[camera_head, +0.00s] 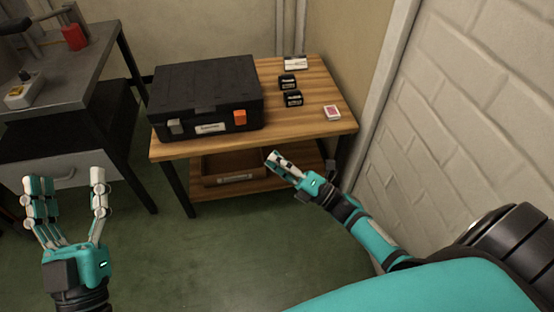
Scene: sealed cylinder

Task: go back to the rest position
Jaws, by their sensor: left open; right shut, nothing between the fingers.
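My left gripper (70,198) is at the lower left, fingers pointing up and spread apart, with nothing between them. It is over the green floor, apart from the furniture. My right gripper (279,162) is shut and empty. In the picture it lies in front of the lower shelf of the wooden table, below the tabletop's front edge. Whether it touches the table cannot be told. My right arm reaches in from the lower right.
A wooden table (312,124) carries a black case (207,92) with an orange latch, black small boxes (292,99), a white box (295,63) and a pink-white box (332,112). A brown tray (222,178) sits on its shelf. A grey workbench (75,71) stands left; a brick wall (490,110) is right.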

